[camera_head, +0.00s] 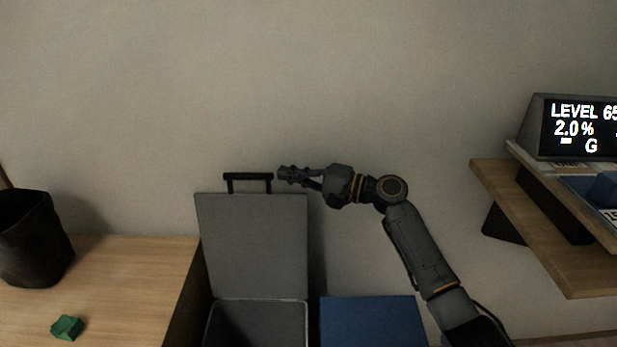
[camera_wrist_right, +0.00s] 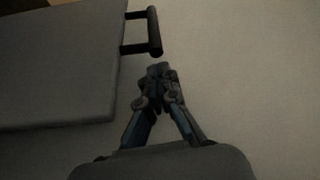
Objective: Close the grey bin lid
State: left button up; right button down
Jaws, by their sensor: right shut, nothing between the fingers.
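The grey bin (camera_head: 257,303) stands at the bottom centre of the head view, with its opening showing. Its grey lid (camera_head: 253,245) stands open and upright behind the opening. A black handle (camera_head: 248,177) sticks up from the lid's top edge. My right gripper (camera_head: 281,174) is shut and empty, just to the right of the handle. In the right wrist view the shut fingertips (camera_wrist_right: 158,70) are close to the end of the handle (camera_wrist_right: 153,32), with a small gap visible. The lid (camera_wrist_right: 60,65) fills the left of that view. My left gripper is not in view.
A blue bin lid (camera_head: 370,322) lies right of the grey bin. A wooden shelf (camera_head: 530,215) with a display (camera_head: 575,128) is on the right. The wall is behind.

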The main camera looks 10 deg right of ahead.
jog(key=shift+x, duration=0.85)
jog(key=shift+s+r, duration=0.1)
